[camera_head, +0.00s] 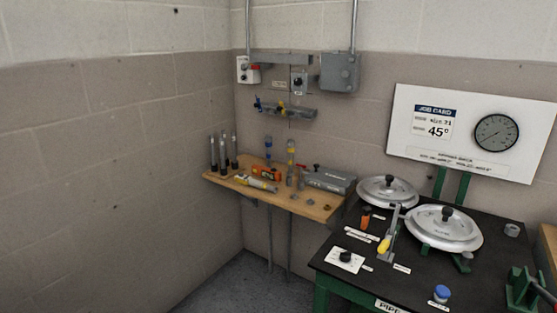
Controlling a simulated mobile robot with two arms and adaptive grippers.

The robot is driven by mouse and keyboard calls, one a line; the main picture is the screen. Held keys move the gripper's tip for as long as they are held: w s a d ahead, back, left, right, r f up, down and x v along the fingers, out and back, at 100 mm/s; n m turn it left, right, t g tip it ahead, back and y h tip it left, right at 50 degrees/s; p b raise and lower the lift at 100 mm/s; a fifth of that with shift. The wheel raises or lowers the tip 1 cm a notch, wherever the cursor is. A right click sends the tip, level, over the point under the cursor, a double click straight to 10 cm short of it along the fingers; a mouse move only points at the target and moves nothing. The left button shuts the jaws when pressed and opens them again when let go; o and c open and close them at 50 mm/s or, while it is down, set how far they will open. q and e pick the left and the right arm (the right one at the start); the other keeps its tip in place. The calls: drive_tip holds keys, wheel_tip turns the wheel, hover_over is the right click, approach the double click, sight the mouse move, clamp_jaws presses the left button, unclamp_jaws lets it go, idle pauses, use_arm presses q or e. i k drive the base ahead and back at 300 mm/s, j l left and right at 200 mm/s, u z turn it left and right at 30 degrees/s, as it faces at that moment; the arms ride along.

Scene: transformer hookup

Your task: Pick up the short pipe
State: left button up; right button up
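Several grey upright pipe-like rods (223,152) stand at the left end of a wooden wall shelf (315,212). They look close in length, and I cannot tell whether one of them is the short pipe. A small grey cylinder (511,230) stands at the right rear of the black-topped bench (400,288); it is too small to identify. Neither of my grippers is in view.
The shelf also holds a grey toolbox (328,180), an orange tool (267,174) and small parts. Floor (235,285) shows left of the bench.

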sight(214, 155)
drive_tip(key=i+j+z, duration=0.1)
drive_tip(key=i+j, duration=0.3)
drive_tip(key=i+j+z, duration=0.1)
drive_tip(key=i+j, duration=0.3)
drive_tip(key=j, duration=0.15)
drive_tip(key=i+j+z, duration=0.1)
drive_tip(key=i+j, duration=0.3)
drive_tip(key=i+j+z, duration=0.1)
drive_tip(key=i+j, duration=0.25)
drive_tip(key=j, duration=0.3)
